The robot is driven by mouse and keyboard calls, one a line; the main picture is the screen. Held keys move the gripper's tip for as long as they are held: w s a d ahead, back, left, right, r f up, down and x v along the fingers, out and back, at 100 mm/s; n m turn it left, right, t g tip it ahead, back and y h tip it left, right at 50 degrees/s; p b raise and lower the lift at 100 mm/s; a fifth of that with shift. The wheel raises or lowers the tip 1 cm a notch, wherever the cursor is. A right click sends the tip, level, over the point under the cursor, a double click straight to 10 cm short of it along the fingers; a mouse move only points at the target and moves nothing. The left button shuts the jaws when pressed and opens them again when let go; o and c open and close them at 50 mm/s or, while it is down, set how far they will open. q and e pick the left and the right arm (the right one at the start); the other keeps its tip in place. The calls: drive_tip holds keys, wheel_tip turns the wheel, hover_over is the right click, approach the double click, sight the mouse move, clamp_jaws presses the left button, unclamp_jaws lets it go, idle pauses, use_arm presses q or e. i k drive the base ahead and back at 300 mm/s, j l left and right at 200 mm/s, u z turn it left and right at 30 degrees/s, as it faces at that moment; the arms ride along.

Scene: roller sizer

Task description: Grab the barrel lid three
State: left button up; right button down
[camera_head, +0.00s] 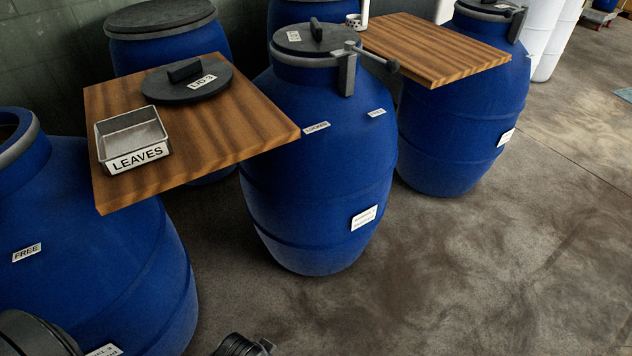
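The barrel lid three (155,89) is a dark grey disc with a raised block handle and a white "LID 3" label. It lies flat on the left wooden board (230,128), behind a metal tray. The blue barrel (95,255) at the lower left has an open top and a "FREE" label; its lower label is cut off and hard to read. Dark parts of my own body show at the bottom edge, well below the board and apart from the lid. No gripper fingers can be made out.
A metal tray (104,130) marked "LEAVES" sits on the board's left front. The middle blue barrel (320,190) has a clamped lid and a lever beside the board. Another board (440,50) and barrel (455,130) stand at right. The floor at lower right is clear.

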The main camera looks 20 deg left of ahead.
sight(190, 80)
drive_tip(key=u, duration=1.3)
drive_tip(key=i+l, duration=0.1)
drive_tip(key=l, duration=0.2)
